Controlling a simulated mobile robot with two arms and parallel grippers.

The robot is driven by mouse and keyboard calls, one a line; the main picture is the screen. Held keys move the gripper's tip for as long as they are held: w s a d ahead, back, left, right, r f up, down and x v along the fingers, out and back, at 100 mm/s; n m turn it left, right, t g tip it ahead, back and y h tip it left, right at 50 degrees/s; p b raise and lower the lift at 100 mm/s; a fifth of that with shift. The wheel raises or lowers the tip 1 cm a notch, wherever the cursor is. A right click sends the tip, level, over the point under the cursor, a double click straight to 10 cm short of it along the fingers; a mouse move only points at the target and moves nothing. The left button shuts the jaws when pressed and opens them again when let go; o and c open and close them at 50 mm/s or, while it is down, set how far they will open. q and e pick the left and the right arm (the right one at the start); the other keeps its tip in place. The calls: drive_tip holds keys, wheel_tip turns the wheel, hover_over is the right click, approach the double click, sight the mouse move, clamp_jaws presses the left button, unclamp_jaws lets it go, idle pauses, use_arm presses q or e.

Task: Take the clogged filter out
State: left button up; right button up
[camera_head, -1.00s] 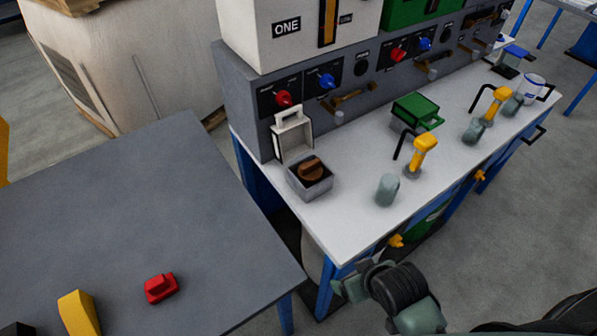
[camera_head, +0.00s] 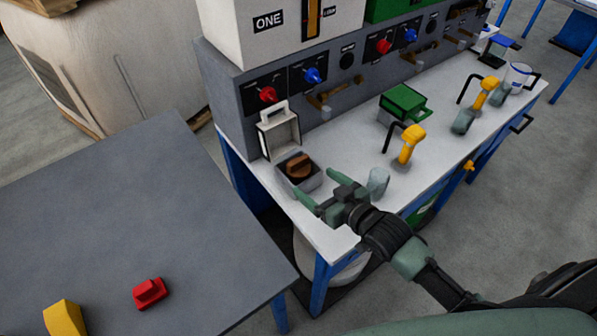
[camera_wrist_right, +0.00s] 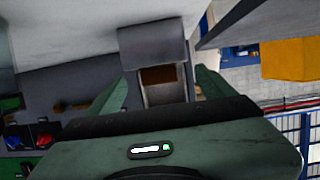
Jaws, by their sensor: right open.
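The clogged filter appears to be the brown round-topped piece (camera_head: 299,165) seated in a small open grey box (camera_head: 299,186) at the near left end of the white bench. Its white-framed lid (camera_head: 281,135) stands raised behind it. My right gripper (camera_head: 315,183) is open and empty, just in front of the box, its fingers pointing at it. In the right wrist view the grey box (camera_wrist_right: 150,45) lies between the open fingers (camera_wrist_right: 162,90), with a brown part (camera_wrist_right: 158,74) inside it. No contact can be made out. My left gripper is not in view.
A grey-green cylinder (camera_head: 378,182) stands close to my right gripper. A green box (camera_head: 404,101) and yellow-handled tools (camera_head: 410,143) stand further right. The panel (camera_head: 290,90) with red and blue knobs rises behind. A grey table (camera_head: 130,215) at left holds a red block (camera_head: 150,293).

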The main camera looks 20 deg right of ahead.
sight(300, 164)
drive_tip(key=shift+t+y, duration=0.5)
drive_tip(key=x, duration=0.3)
drive_tip(key=r+x, duration=0.1)
drive_tip(key=x, duration=0.5)
drive_tip(key=shift+w+d+r+p, duration=0.2)
drive_tip(key=shift+w+d+p, duration=0.1)
drive_tip(key=shift+p, duration=0.1)
drive_tip(key=shift+s, duration=0.1)
drive_tip(key=c, duration=1.5)
